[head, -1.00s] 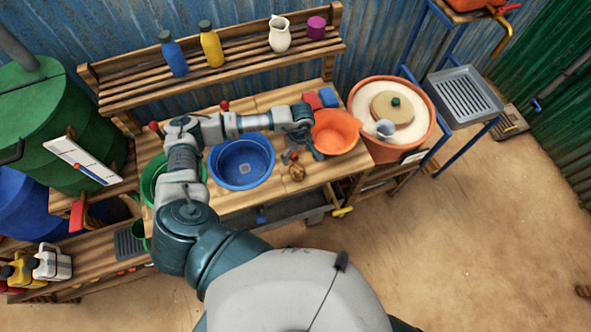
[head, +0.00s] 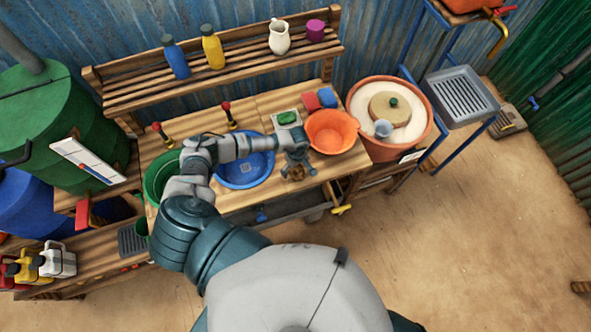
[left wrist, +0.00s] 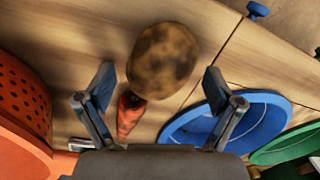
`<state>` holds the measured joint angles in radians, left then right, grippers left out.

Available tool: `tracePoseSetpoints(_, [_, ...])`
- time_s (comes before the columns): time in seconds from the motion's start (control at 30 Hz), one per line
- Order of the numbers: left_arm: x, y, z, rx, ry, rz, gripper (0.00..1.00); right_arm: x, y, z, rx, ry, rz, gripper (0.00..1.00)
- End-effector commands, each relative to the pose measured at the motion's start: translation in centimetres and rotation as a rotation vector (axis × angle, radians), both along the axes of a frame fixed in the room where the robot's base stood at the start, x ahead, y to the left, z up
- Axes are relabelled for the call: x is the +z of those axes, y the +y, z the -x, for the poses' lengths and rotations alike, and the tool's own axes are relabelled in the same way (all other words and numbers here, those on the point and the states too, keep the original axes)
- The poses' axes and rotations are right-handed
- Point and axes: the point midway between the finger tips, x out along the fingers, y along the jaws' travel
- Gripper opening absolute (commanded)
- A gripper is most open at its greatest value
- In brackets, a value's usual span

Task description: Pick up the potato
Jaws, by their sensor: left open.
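The potato (left wrist: 163,60) is a round brown lump with dark patches on the wooden bench. In the left wrist view it lies just beyond the fingertips, roughly centred between them. My left gripper (left wrist: 158,82) is open and empty, its two fingers spread wider than the potato. In the head view the left gripper (head: 296,160) is over the bench between the blue basin and the orange colander, and it partly covers the potato (head: 296,174). My right gripper is in neither view.
An orange-red carrot-like piece (left wrist: 130,113) lies close beside the potato. The blue basin (head: 262,176) and green basin (head: 153,182) stand left, the orange colander (head: 332,130) right. A pale dish with a green block (head: 287,118) is behind the gripper.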

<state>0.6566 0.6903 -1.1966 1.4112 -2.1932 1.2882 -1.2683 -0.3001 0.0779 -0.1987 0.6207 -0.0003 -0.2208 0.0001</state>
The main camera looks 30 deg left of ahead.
Motion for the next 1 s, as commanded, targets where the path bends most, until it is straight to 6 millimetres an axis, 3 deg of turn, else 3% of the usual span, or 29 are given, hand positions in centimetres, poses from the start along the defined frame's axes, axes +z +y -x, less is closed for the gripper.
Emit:
tracePoseSetpoints(0.07, [0.0,-0.1,0.0,-0.001,0.000,-0.001,0.92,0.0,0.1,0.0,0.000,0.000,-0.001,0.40])
tracePoseSetpoints(0.33, [0.1,-0.2,0.0,0.000,0.001,-0.001,0.25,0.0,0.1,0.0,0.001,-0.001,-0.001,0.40])
tracePoseSetpoints(0.73, [0.5,0.0,-0.1,0.000,-0.001,0.000,0.24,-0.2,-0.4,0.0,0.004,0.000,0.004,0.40])
tracePoseSetpoints(1.0, [3.5,0.0,-0.1,-0.001,-0.003,0.000,0.24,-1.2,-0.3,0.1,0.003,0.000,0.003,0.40])
